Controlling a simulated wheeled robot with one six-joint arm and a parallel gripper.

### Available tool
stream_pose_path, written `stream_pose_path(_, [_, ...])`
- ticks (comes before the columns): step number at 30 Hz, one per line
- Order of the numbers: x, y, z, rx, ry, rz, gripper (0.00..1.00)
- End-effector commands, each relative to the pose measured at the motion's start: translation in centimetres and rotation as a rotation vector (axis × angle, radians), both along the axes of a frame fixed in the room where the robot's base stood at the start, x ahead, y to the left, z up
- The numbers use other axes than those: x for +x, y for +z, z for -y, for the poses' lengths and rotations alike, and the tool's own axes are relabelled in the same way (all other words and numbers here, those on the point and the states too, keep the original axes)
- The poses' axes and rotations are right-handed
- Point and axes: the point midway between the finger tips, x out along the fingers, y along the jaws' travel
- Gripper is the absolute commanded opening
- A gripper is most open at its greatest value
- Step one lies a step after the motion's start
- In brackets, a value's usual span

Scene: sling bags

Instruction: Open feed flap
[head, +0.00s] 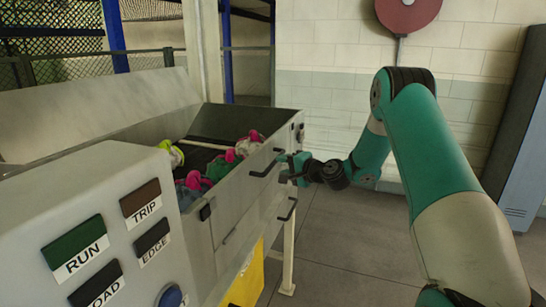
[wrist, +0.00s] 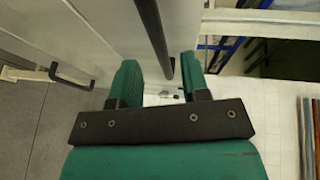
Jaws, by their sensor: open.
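A pale grey metal side panel (head: 240,190), which looks like the feed flap, stands upright along the trough's right side. It carries an upper black handle (head: 266,163). My gripper (head: 288,168) is beside this handle in the head view. In the wrist view my gripper (wrist: 160,80) is open, with a green finger on each side of a dark bar (wrist: 155,35), apparently the upper handle. The bar's near end shows in the gap between the fingers; I cannot tell whether either finger touches it.
A lower black handle (head: 288,210) sits below; it shows at left in the wrist view (wrist: 70,77). Several colourful bags (head: 195,180) lie in the trough. A control panel (head: 90,230) with labelled buttons is at front left. The floor (head: 340,250) right of the machine is clear.

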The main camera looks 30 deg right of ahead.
Motion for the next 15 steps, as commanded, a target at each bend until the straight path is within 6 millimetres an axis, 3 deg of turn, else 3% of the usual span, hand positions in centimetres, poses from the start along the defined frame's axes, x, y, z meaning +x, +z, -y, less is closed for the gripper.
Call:
stream_pose_path(6, [3.6,-0.4,-1.0,0.000,0.003,0.000,0.42])
stream_pose_path(15, [5.0,-1.0,-1.3,0.000,0.000,0.000,0.42])
